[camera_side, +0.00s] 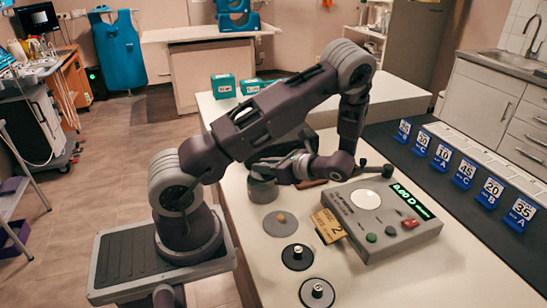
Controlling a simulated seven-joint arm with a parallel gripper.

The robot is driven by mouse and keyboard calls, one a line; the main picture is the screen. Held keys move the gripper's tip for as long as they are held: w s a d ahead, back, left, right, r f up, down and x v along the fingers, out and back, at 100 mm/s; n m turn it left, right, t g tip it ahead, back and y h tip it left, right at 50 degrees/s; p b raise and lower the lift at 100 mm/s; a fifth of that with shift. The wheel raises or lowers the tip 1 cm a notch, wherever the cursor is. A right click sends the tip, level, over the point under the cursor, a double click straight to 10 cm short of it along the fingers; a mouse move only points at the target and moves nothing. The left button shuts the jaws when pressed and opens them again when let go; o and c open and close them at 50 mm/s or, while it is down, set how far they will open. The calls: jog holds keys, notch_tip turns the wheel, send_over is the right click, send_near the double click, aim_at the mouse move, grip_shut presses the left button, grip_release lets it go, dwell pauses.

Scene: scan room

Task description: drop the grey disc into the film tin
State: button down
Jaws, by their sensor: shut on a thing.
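The film tin appears to be the grey round container (263,191) on the white table, left of the console. My gripper (262,170) is low, just above the tin and partly over its opening. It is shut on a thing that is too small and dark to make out. A flat grey disc with a tan knob (271,226) lies on the table in front of the tin, apart from my gripper. The inside of the tin is hidden.
Two black discs with silver knobs (288,261) (307,297) lie nearer the front. A grey console (388,240) with a green display and a yellow tag (328,225) stands to the right. Teal boxes (223,86) stand behind. Blue number cards (441,157) line the dark strip at right.

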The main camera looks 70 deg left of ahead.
jog(key=shift+f, duration=1.55)
jog(key=c, duration=1.2)
grip_release()
jog(key=shift+c, duration=0.2)
jog(key=v, duration=0.7)
